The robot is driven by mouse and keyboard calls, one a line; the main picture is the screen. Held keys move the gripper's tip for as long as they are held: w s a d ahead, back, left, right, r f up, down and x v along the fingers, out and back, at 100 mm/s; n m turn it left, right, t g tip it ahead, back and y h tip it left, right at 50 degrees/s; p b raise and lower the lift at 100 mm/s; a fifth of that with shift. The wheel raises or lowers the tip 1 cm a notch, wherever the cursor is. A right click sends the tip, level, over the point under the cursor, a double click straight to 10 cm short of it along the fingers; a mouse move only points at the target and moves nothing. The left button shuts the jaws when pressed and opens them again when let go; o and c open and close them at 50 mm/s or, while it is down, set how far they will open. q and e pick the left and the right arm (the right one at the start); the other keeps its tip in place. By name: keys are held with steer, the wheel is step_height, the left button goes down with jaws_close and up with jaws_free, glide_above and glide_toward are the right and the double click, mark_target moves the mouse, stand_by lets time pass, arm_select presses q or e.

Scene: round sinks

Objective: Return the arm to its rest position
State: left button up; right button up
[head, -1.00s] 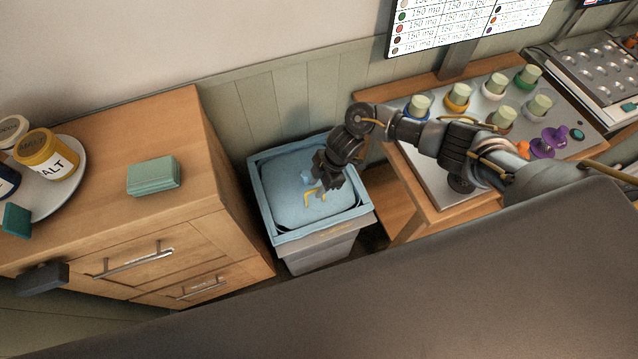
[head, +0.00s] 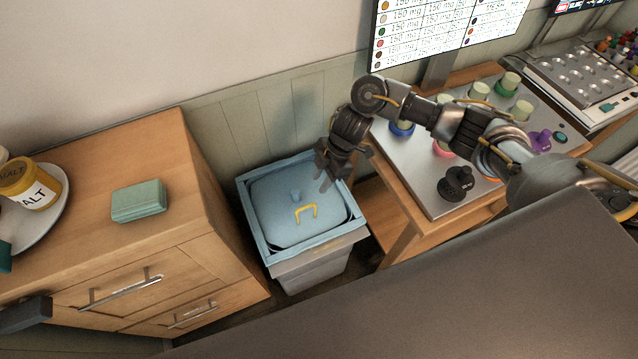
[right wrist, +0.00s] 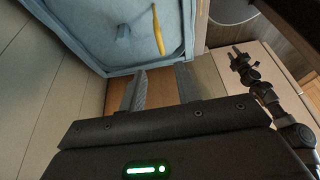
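My right arm reaches in from the right, bent down at the wrist. A dark jointed arm, seemingly my left, shows at the right of the wrist view; its gripper end (right wrist: 238,56) is too small to read.
The bin (head: 316,260) stands between a wooden cabinet (head: 120,245) and a wooden table (head: 384,168). A green block (head: 139,201) and a plate (head: 45,215) with jars lie on the cabinet. A metal tray (head: 415,180) with several capped vials lies under my right forearm.

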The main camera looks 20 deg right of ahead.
stand_by(0.5)
steer(key=s+a+r+m+t+y, duration=0.1)
steer(key=s+a+m+t+y, duration=0.25)
steer(key=a+t, duration=0.65)
steer(key=s+d+f+m+g+h, duration=0.2)
steer(key=s+d+m+g+h, duration=0.5)
steer(key=s+d+m, duration=0.9)
steer(key=s+f+n+b, duration=0.1)
steer(key=s+f, duration=0.2)
steer(key=f, duration=1)
steer(key=s+f+n+b, duration=0.1)
steer(key=s+f+n, duration=0.1)
steer(key=f, duration=1.1)
steer(key=s+d+f+b, duration=0.1)
steer(key=s+d+f, duration=0.1)
steer(key=s+f, duration=0.6)
steer(key=s+d+f+g+h+b, duration=0.1)
steer(key=s+d+f, duration=0.1)
steer(key=s+f, duration=0.7)
step_height(320, 180, down, 2)
steer(key=shift+f+g, duration=0.25)
steer(key=shift+g, duration=0.05)
